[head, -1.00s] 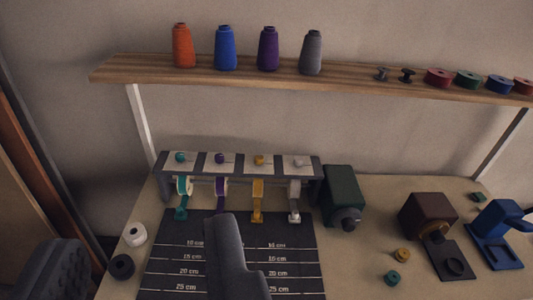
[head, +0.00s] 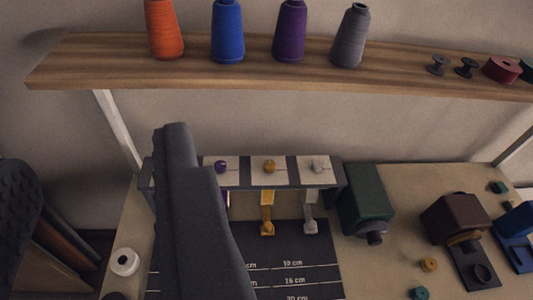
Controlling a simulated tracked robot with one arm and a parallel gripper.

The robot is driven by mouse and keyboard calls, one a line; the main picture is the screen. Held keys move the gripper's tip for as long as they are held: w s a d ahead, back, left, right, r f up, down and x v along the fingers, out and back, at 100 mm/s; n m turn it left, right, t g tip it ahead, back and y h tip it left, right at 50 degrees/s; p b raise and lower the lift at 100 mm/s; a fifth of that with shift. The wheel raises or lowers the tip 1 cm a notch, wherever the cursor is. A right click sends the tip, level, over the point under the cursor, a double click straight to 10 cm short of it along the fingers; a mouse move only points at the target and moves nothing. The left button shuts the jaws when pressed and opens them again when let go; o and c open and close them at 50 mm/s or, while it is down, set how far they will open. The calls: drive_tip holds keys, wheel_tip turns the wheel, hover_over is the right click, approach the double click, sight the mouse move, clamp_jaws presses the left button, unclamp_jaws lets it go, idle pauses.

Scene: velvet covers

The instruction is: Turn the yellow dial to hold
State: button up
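The yellow dial (head: 269,166) sits on a pale panel on top of the ribbon rack (head: 240,187), between a purple dial (head: 221,166) and a white dial (head: 318,166). A yellow ribbon (head: 267,213) hangs below it. The dial's markings are too small to read. My dark arm (head: 190,210) reaches up from the bottom, left of the yellow dial and apart from it in the picture. It hides the rack's left end and the teal dial there. My gripper's fingers cannot be made out.
A wooden shelf (head: 280,77) with thread cones crosses above the rack. A green box with a dark knob (head: 365,205) stands just right of the rack. A black measuring mat (head: 290,262) lies in front. A white spool (head: 125,262) is at left.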

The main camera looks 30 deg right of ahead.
drive_tip(key=shift+o, duration=1.7)
drive_tip(key=shift+w+f, duration=0.15)
drive_tip(key=n+g+y+b, duration=0.1)
drive_tip(key=g+y+b, duration=0.1)
drive_tip(key=b, duration=1.2)
approach(272, 167)
drive_tip(key=shift+x, duration=5.7)
drive_tip(key=shift+d, duration=0.1)
drive_tip(key=shift+c, duration=0.3)
